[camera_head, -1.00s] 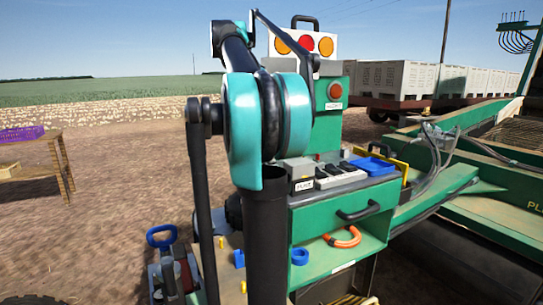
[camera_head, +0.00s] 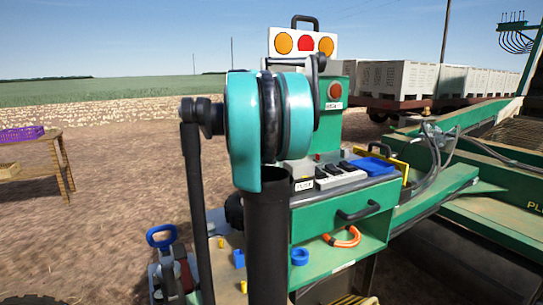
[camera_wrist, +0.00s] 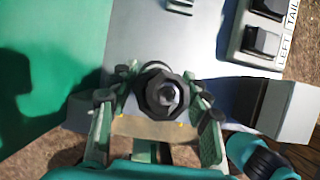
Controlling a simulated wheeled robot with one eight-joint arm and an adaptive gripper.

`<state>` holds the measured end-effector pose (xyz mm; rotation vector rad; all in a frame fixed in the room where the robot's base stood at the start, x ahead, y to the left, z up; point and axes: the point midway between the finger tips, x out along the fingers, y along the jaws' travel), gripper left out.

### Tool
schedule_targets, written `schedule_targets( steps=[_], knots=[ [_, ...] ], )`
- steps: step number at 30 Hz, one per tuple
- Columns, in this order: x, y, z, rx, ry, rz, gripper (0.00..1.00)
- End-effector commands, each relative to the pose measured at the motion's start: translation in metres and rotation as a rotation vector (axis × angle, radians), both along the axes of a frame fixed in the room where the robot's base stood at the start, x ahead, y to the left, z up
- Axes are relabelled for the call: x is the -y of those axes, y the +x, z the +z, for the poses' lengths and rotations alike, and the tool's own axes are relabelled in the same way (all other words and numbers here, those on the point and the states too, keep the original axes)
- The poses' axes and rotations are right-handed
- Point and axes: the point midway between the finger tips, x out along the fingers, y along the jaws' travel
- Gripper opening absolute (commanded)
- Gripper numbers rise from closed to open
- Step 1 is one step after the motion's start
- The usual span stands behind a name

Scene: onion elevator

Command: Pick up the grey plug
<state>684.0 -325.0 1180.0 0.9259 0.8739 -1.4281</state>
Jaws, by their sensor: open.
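A dark grey, many-sided round piece (camera_wrist: 164,93) with a paler centre, which looks like the plug, shows in the middle of the wrist view. My gripper (camera_wrist: 157,106) is open, with one finger on each side of it. Whether the fingers touch it cannot be told. A pale grey surface (camera_wrist: 150,35) lies beyond and below. In the head view my arm hides the gripper and the plug.
A labelled panel with black switches (camera_wrist: 263,42) is at the upper right of the wrist view. A pale grey block (camera_wrist: 289,110) lies to the right. In the head view, a blue tray (camera_head: 374,168) sits on the green console (camera_head: 340,222).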

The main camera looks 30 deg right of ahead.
Motion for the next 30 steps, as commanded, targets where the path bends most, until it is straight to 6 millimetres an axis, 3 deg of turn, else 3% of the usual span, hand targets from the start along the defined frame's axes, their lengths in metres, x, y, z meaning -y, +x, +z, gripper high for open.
schedule_targets(
  steps=[8, 19, 30],
  knots=[
    [0.0012, -0.0001, -0.0026, 0.0, 0.0, 0.0, 0.47],
    [0.0012, -0.0001, -0.0023, 0.0, 0.0, 0.0, 0.01],
    [0.0012, -0.0002, -0.0011, 0.0, 0.0, 0.0, 0.0]
  ],
)
